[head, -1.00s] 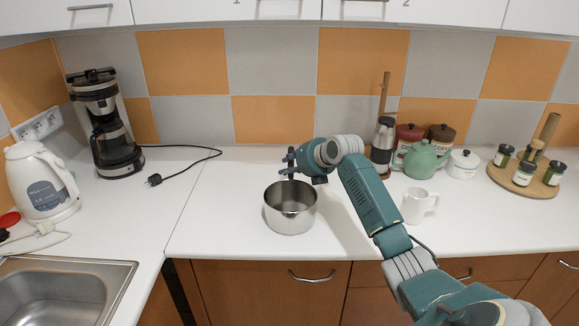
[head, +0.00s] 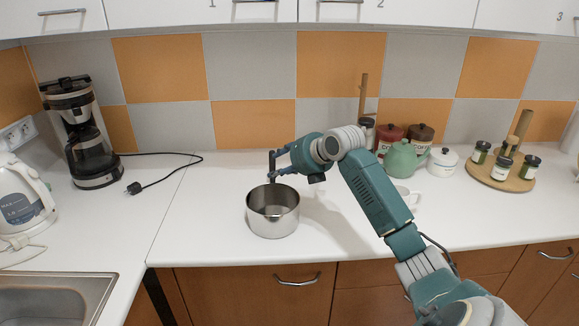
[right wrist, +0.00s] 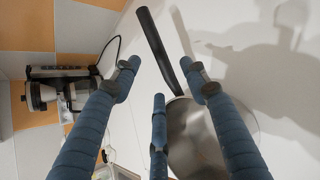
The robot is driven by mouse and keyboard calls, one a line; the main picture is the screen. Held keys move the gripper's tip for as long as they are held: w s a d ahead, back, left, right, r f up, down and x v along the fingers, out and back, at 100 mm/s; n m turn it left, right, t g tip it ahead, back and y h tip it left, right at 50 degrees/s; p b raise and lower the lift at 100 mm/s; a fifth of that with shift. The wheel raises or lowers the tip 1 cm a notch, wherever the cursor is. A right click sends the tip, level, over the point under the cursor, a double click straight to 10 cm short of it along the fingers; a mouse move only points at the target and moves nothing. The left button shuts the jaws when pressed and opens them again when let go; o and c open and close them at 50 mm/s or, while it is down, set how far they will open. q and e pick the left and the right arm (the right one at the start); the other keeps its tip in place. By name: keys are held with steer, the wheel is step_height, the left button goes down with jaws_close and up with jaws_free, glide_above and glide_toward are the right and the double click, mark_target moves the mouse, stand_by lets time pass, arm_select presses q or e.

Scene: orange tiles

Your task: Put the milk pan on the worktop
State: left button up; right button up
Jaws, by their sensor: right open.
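The milk pan (head: 272,222), a steel pot, stands upright on the white worktop (head: 215,225) near its front edge. In the right wrist view the pan (right wrist: 195,135) shows with its long black handle (right wrist: 155,42). My right gripper (head: 279,166) is over the far rim of the pan in the head view. In the right wrist view the gripper (right wrist: 160,72) is open, its blue fingers spread to either side of the handle's lower part and holding nothing. The handle is hard to make out in the head view. My left gripper is not in view.
A coffee maker (head: 85,135), a plug with cord (head: 134,188) and a kettle (head: 22,200) are at left, by a sink (head: 55,300). A green teapot (head: 405,160), canisters, a white pot (head: 442,161) and a spice-jar board (head: 500,180) are at right. Worktop left of the pan is clear.

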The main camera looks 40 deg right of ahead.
steer(key=shift+b+v, duration=0.4)
steer(key=shift+v, duration=2.3)
steer(key=shift+r, duration=0.1)
